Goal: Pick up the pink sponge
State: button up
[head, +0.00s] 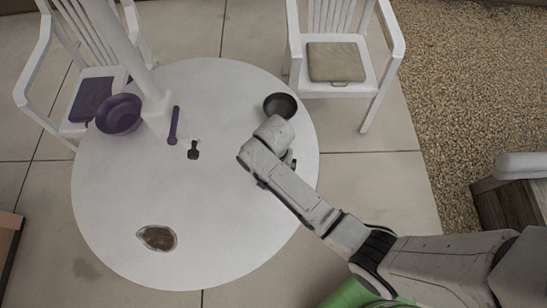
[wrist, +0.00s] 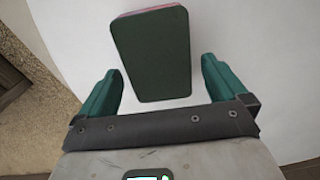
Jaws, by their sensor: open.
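The sponge (wrist: 152,55) shows in the wrist view as a rounded block with a dark green upper face and a thin pink edge at its far side. It lies on the white round table (head: 120,200). My gripper (wrist: 161,65) is open, its two teal fingers apart. In the picture the sponge lies between and beyond the fingers, with a gap on each side; I cannot tell the height between them. In the head view my arm hides the sponge and most of my gripper.
A dark bowl (head: 280,106) stands close to my wrist. A purple bowl (head: 118,115), a purple utensil (head: 174,126), a small black object (head: 193,150) and a brown-centred dish (head: 157,238) are further left. White chairs (head: 340,85) stand behind. The table's front middle is clear.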

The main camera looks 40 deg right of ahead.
jog(key=shift+f, duration=0.35)
jog(key=shift+c, duration=0.3)
jog(key=c, duration=1)
jog(key=shift+r, duration=0.15)
jog(key=shift+r, duration=0.55)
jog(key=s+r, duration=0.1)
jog(key=r, duration=0.1)
jog(key=s+a+r, duration=0.1)
jog(key=s+r, duration=0.1)
jog(key=r, duration=0.1)
jog(key=s+a+r, duration=0.1)
jog(key=r, duration=0.1)
jog(key=shift+s+a+r, duration=0.15)
jog(key=shift+s+r, duration=0.1)
jog(key=shift+r, duration=0.05)
jog(key=s+a+r, duration=0.1)
jog(key=s, duration=0.1)
jog(key=s+a+r, duration=0.1)
jog(key=s, duration=0.2)
jog(key=s+a+r, duration=0.1)
jog(key=s+r, duration=0.1)
jog(key=s, duration=0.1)
jog(key=shift+s+a+b, duration=0.1)
jog(key=shift+a+b, duration=0.3)
